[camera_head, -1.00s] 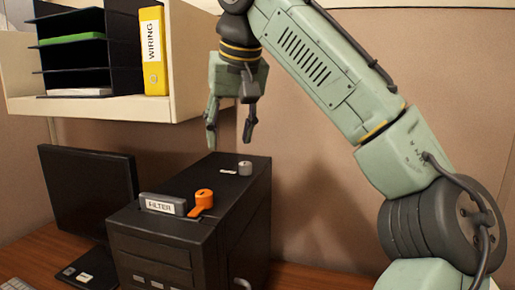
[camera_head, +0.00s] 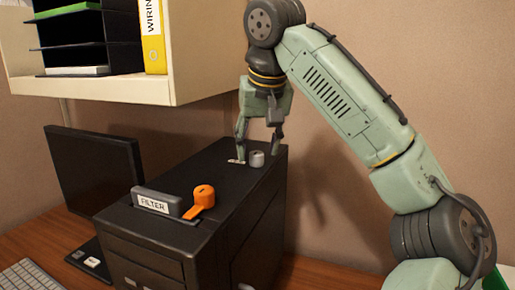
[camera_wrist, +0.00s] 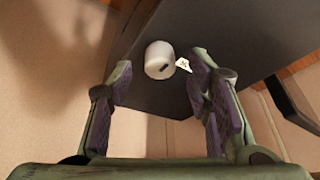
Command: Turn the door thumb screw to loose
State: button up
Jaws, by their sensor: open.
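The thumb screw is a small grey cylinder (camera_head: 257,158) on top of the black computer case (camera_head: 190,180), near its back edge. In the wrist view the thumb screw (camera_wrist: 159,60) is a pale round knob with a dark mark on its face, beside a small white label (camera_wrist: 184,65). My gripper (camera_head: 259,156) is open and points down close over the screw. In the wrist view the fingertips (camera_wrist: 160,72) stand on either side of the screw, apart from it. Whether the left finger touches the case top, I cannot tell.
An orange lever knob (camera_head: 203,196) and a grey FILTER handle (camera_head: 156,202) sit at the front of the case top. A black monitor (camera_head: 98,180) stands left. A shelf (camera_head: 120,89) with a yellow binder (camera_head: 152,38) hangs above left. A keyboard (camera_head: 30,276) lies front left.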

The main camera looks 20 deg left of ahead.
jog(key=shift+x, duration=0.8)
jog(key=shift+c, duration=0.3)
grip_shut()
